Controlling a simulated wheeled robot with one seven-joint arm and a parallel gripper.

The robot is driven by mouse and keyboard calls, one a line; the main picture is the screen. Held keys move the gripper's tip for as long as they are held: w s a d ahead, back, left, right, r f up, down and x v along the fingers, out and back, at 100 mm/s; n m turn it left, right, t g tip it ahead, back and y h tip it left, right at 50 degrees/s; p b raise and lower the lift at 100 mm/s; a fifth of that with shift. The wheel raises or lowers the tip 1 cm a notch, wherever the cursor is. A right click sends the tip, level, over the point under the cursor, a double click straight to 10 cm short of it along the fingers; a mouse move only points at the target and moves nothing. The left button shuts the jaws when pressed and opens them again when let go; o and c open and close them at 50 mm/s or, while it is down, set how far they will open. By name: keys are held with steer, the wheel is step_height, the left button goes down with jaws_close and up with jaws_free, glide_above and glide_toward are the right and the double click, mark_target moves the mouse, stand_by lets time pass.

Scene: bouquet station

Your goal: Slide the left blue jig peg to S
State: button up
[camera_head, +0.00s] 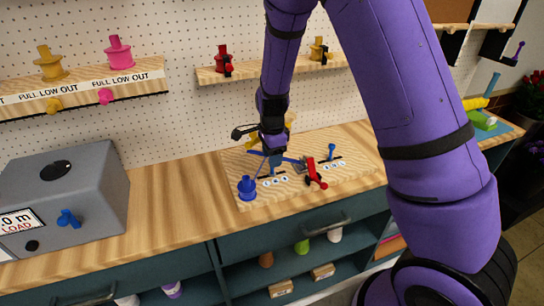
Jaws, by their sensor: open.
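A light wooden jig board (232,165) lies on the workbench in the head view. Two small label strips with marks lie on it, a left one (275,182) and a right one (335,163); their letters are too small to read. A blue peg (332,149) stands at the right strip. Blue parts (273,168) show at the left strip, right under my gripper; the left blue peg seems to be among them, but I cannot separate it clearly. My gripper (274,156) is open, pointing down over this spot. I cannot tell whether it touches the peg.
A blue flanged piece (247,188) stands at the board's front left corner. A red clamp-like part (316,173) lies right of my gripper. A grey box (75,190) stands at the left. Bench space between box and board is clear. Shelves with knobs hang behind.

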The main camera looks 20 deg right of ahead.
steer(key=shift+f, duration=0.3)
jaws_close()
steer(key=shift+d, duration=1.7)
jaws_free()
steer(key=shift+d, duration=0.15)
